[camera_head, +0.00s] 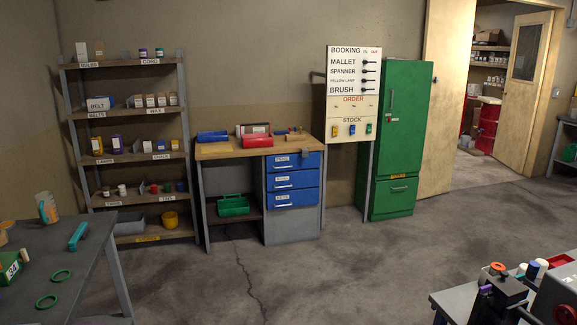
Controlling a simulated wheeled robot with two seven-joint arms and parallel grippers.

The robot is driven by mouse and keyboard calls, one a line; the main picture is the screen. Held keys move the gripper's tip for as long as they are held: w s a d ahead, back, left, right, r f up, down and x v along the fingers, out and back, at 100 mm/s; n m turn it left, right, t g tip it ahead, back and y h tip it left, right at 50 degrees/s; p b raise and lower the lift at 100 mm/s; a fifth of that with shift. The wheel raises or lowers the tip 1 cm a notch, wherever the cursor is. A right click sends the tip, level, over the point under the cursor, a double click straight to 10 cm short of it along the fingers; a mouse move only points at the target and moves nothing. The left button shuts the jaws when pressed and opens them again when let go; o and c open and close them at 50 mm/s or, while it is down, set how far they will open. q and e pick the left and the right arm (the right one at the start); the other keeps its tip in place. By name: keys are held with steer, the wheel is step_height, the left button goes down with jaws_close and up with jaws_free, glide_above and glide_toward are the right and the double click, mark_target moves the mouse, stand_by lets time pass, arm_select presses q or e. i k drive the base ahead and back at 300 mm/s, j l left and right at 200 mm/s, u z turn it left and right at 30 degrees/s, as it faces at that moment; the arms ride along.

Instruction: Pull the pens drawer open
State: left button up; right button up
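Three blue drawers are stacked in the right side of the wooden-topped workbench (225,150) against the back wall: a top drawer (300,164), a middle drawer (303,181) and a bottom drawer (305,197). Each has a light handle and a small white label. All three look shut.
Open floor (340,265) lies before the workbench. A grey table (60,255) stands at the near left, another bench with dark tools (500,290) at the near right. A shelf rack (185,145) stands left of the workbench, a green cabinet (400,120) right of it.

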mark_target(298, 160)
steer(key=i, duration=2.55)
steer(key=i+j+z, duration=0.1)
steer(key=i, duration=0.95)
steer(key=i+j+z, duration=0.1)
steer(key=i, duration=0.4)
steer(key=i+j, duration=0.15)
steer(key=i, duration=0.4)
steer(key=i+j+z, duration=0.15)
steer(key=i, duration=0.35)
steer(key=i+j, duration=0.15)
steer(key=i, duration=0.4)
